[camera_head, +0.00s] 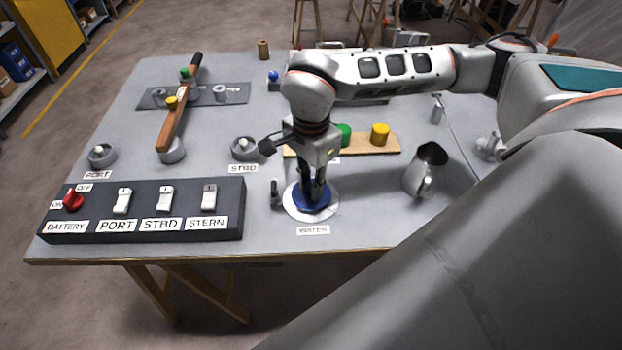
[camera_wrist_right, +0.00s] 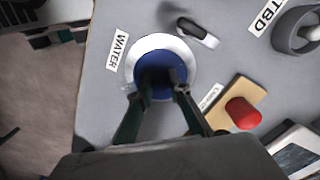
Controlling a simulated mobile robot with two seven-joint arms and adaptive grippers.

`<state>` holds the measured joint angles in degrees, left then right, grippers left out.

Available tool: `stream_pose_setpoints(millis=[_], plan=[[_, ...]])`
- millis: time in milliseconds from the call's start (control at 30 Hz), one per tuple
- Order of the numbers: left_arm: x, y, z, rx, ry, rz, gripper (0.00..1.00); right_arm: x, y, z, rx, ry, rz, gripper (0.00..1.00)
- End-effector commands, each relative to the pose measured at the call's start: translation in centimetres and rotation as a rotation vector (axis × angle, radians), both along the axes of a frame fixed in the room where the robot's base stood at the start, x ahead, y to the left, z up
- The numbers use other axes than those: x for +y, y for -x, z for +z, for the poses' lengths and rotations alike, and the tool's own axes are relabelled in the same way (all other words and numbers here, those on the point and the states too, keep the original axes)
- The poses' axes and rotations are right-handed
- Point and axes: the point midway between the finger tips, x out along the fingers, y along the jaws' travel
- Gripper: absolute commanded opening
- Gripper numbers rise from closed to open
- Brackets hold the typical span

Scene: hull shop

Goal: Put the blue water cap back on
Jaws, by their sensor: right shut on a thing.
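The blue water cap (camera_head: 311,204) is a round disc at the white ring (camera_head: 291,208) behind the label WATER near the table's front edge. My right gripper (camera_head: 313,192) points straight down and is shut on the middle part of the cap. In the right wrist view the cap (camera_wrist_right: 161,67) lies inside the white ring (camera_wrist_right: 188,55), and my fingers (camera_wrist_right: 158,88) cover its centre. I cannot tell whether the cap is fully seated. My left gripper is not in view.
A board with a green cap (camera_head: 345,134) and a yellow cap (camera_head: 380,134) lies behind my gripper. A metal jug (camera_head: 426,170) stands to the right. A dark switch panel (camera_head: 140,212) is to the left. A small dark peg (camera_head: 275,192) stands close beside the ring.

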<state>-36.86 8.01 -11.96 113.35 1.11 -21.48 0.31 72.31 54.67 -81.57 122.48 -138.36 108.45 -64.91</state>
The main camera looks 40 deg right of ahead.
Motion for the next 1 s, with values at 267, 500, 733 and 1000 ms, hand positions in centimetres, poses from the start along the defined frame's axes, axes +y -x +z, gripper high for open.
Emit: stream_pose_setpoints(millis=[267, 500, 733, 1000], plan=[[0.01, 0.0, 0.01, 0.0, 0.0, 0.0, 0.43, 0.01, 0.0, 0.0, 0.0, 0.0, 0.001, 0.0], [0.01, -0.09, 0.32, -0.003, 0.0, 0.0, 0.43, 0.01, -0.01, 0.02, -0.001, 0.0, 0.001, 0.0], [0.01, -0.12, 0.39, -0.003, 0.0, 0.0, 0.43, 0.02, -0.01, -0.06, 0.0, 0.0, 0.001, 0.0], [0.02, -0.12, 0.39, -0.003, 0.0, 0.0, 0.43, 0.01, -0.02, -0.06, 0.0, 0.0, 0.001, 0.26]])
